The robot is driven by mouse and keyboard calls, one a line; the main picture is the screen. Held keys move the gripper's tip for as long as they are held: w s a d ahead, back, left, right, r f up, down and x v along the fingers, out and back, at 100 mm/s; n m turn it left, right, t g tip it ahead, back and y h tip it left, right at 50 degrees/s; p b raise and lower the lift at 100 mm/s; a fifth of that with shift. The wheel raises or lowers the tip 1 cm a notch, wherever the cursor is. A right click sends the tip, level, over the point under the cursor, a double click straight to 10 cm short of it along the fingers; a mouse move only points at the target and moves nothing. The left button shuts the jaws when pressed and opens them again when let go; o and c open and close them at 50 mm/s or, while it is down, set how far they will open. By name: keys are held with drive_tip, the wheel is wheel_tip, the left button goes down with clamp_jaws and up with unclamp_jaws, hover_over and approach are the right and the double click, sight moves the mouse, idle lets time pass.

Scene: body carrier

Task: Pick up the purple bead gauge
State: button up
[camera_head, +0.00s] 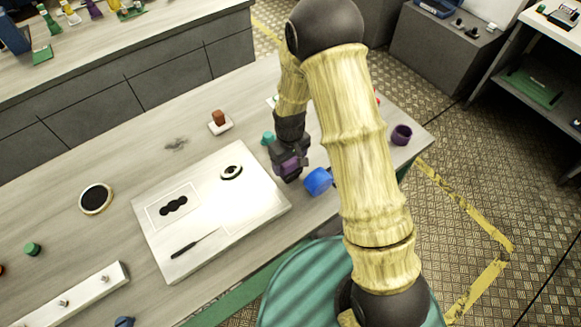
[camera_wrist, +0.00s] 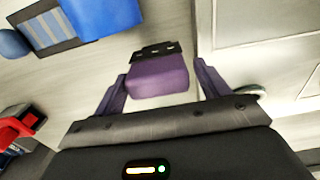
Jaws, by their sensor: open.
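A purple block with a black strip bearing small pale marks, which looks like the purple bead gauge (camera_wrist: 158,78), shows between the fingers in the wrist view. My gripper (camera_wrist: 160,88) is open, with its two purple fingers on either side of the block. The left finger is close to the block's left side, and a wider gap shows on the right. I cannot tell whether the left finger touches it. In the head view my gripper (camera_head: 290,172) is low over the table, beside the white board's right corner; the gauge cannot be told apart clearly there.
The white board (camera_head: 258,212) with a dark ring (camera_head: 231,172) is to the left. A purple cup (camera_head: 401,135) stands near the table's right end.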

sight(291, 169)
drive_tip(key=shift+w+d+f+p, duration=0.15)
drive_tip(key=shift+f+p, duration=0.65)
drive_tip(key=shift+f, duration=1.45)
drive_tip(key=shift+c, duration=0.4)
drive_tip(key=c, duration=1.1)
